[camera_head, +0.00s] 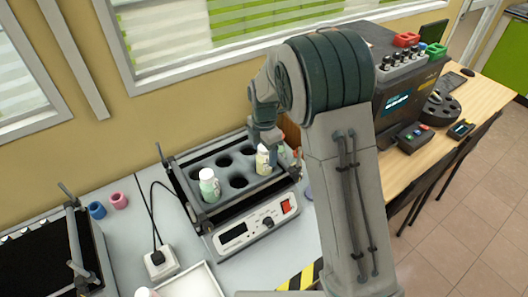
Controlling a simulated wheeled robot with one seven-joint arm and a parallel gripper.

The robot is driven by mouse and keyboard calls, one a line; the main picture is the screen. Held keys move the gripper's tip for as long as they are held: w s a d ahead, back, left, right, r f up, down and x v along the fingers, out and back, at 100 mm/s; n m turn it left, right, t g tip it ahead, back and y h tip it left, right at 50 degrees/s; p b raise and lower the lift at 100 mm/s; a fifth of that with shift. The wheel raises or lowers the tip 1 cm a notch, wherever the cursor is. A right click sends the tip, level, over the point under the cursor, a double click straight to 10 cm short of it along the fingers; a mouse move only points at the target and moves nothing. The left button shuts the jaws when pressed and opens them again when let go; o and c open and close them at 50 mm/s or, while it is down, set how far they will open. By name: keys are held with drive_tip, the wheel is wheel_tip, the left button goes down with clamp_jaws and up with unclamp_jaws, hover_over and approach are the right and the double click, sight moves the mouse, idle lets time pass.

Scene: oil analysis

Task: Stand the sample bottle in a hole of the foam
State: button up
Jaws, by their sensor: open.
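The dark grey foam (222,176) with several round holes sits in the black frame of a bench device. A white-capped bottle with pale green contents (209,187) stands upright in a front-left hole. A second white-capped bottle with a yellowish body (263,161) stands upright at the right side of the foam; its lower end seems to be in a hole. My gripper (264,146) is directly above and around the top of this second bottle, with its jaws open. My arm covers part of the foam's right end, and the fingertips are small and partly hidden.
The device's front panel (256,227) has a display, knob and red switch. A black tray device (45,262), blue and pink rings (118,200), a power socket (160,262) and a white tray (190,283) lie left. A dark analyser (405,88) stands right, behind my arm.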

wheel_tip(320, 180, up, 11)
drive_tip(key=shift+r+b, duration=0.1)
drive_tip(key=shift+b, duration=0.65)
drive_tip(key=s+d+r+m+t, duration=0.2)
drive_tip(key=s+d+r+m, duration=0.4)
drive_tip(key=s+d+m, duration=0.6)
drive_tip(key=s+d+f+m, duration=0.1)
drive_tip(key=s+d+m, duration=0.1)
drive_tip(key=s+m, duration=0.4)
drive_tip(key=s+d+f+m+t, duration=0.1)
drive_tip(key=s+f+m, duration=0.1)
drive_tip(key=s+m, duration=0.4)
drive_tip(key=shift+s+d+m+t, duration=0.3)
drive_tip(key=shift+s+d+m, duration=0.1)
drive_tip(key=shift+s, duration=0.6)
drive_tip(key=shift+r, duration=0.1)
